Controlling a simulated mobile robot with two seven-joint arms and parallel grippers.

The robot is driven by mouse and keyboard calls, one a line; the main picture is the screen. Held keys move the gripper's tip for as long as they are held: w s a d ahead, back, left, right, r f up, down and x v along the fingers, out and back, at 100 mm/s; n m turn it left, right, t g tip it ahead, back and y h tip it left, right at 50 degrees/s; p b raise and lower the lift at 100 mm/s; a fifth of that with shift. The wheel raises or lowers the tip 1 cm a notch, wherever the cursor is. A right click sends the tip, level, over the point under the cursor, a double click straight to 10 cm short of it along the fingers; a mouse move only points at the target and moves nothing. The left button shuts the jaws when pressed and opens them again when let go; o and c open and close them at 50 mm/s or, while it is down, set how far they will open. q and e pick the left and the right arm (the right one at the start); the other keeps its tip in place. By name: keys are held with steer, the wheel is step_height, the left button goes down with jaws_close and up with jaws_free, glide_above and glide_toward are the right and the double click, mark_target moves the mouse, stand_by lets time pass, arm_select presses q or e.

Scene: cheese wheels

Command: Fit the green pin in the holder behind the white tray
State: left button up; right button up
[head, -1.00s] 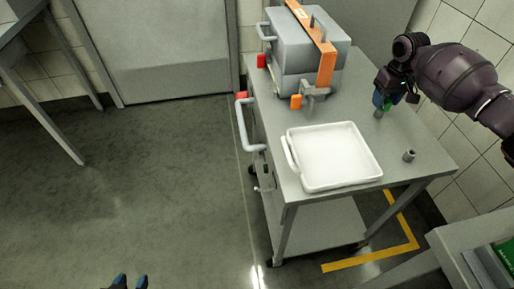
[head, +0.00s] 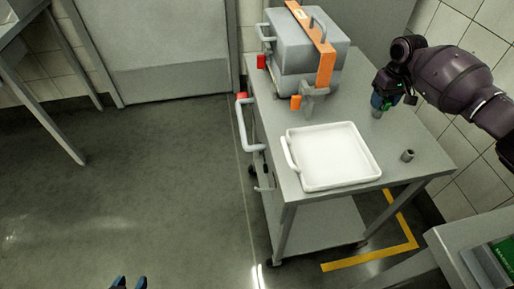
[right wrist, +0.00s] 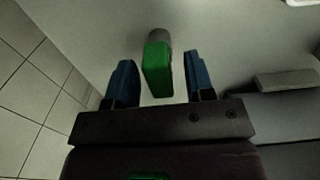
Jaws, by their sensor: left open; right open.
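The green pin (right wrist: 157,70) shows in the right wrist view between my open right fingers, apart from both. Its far end meets the grey round holder (right wrist: 159,39); I cannot tell how deep it sits. In the head view this holder (head: 376,113) stands on the cart behind the white tray (head: 373,177), just below my right gripper (head: 380,103), which mostly hides the pin. The right gripper also shows in the right wrist view (right wrist: 160,82). My left gripper (head: 129,283) is open and empty at the bottom edge, far from the cart.
A second grey holder (head: 407,155) stands empty right of the tray. A grey box (head: 295,45) with an orange strap (head: 326,65) stands at the cart's back left. A side table (head: 455,255) is at lower right.

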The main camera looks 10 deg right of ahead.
arm_select(q)
steer(key=shift+w+d+r, duration=0.2)
steer(key=shift+w+r, duration=0.05)
steer(key=shift+w, duration=0.2)
arm_select(e)
jaws_close()
steer(key=shift+r, duration=0.15)
arm_select(q)
steer(key=shift+s, duration=0.3)
arm_select(e)
steer(key=shift+r, duration=0.35)
arm_select(q)
steer(key=shift+r, duration=0.1)
arm_select(e)
steer(key=shift+r, duration=0.1)
arm_select(q)
steer(key=shift+a+r+p, duration=0.15)
steer(key=shift+p, duration=0.2)
arm_select(e)
steer(key=shift+r, duration=0.2)
steer(key=shift+r, duration=0.2)
steer(key=shift+r+p, duration=0.3)
steer(key=shift+r, duration=0.2)
arm_select(q)
steer(key=shift+w+r+t, duration=0.3)
steer(key=shift+w+r, duration=0.45)
steer(key=shift+r, duration=0.15)
arm_select(e)
steer(key=shift+r, duration=0.1)
